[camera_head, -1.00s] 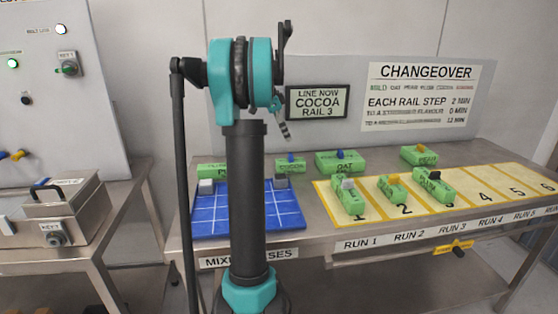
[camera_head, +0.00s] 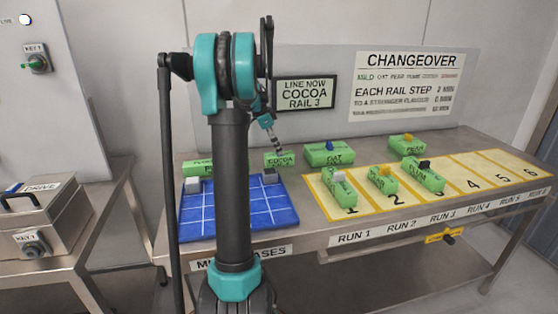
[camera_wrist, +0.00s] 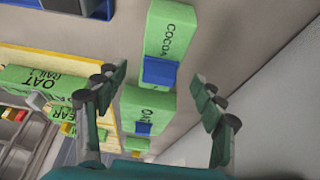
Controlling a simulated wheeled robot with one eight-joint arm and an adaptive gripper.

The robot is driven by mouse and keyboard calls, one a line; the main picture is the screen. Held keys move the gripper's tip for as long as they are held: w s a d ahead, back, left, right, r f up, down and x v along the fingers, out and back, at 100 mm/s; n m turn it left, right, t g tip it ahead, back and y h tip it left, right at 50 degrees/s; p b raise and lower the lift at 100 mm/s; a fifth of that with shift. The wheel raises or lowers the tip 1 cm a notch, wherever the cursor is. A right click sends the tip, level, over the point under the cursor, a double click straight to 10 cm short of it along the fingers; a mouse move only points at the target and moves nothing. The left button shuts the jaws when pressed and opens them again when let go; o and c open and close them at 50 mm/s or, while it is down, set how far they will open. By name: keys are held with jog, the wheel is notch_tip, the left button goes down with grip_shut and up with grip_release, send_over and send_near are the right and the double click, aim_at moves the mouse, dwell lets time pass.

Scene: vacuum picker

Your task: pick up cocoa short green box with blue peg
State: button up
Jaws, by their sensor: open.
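My gripper (camera_wrist: 160,82) is open, one finger on each side of the line to that peg, holding nothing. In the head view my gripper (camera_head: 278,150) is just above the cocoa box and covers its peg. I cannot tell whether it touches.
A green oat box (camera_head: 330,154) with a blue peg stands just right of the cocoa box. Another green box (camera_head: 198,168) is to the left, partly behind my arm. The blue mat (camera_head: 240,215) is in front. Several pegged boxes stand on the yellow numbered strip (camera_head: 490,172).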

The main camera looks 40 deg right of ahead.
aim_at(283, 157)
jog(key=shift+x, duration=3.25)
jog(key=shift+r, duration=0.1)
jog(key=shift+c, duration=0.6)
jog(key=c, duration=1.2)
